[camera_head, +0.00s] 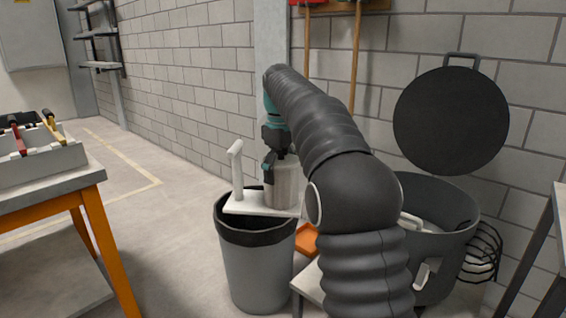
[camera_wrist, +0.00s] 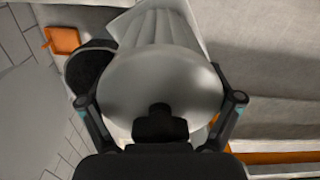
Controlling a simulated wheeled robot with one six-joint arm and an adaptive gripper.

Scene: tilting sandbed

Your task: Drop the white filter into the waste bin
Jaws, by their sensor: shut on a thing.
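The white filter (camera_head: 283,187), a pale pleated cylinder, hangs below my gripper (camera_head: 277,150) in the head view. In the wrist view the filter (camera_wrist: 160,75) fills the middle, its rounded end towards me, and my gripper (camera_wrist: 160,105) has a finger on each side, shut on it. The waste bin (camera_head: 258,268) is a grey tub with a black liner, standing below and slightly left of the filter. In the wrist view the bin's dark liner (camera_wrist: 85,68) shows partly, behind and left of the filter. The filter's lower end is partly hidden by a white plate.
The white plate (camera_head: 252,207) with an upright post (camera_head: 237,170) shows across the bin's mouth; its support is unclear. An open grey drum (camera_head: 440,235) with a raised black lid (camera_head: 450,120) stands right. An orange dustpan (camera_head: 306,240) lies beside the bin. A workbench (camera_head: 50,183) stands left.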

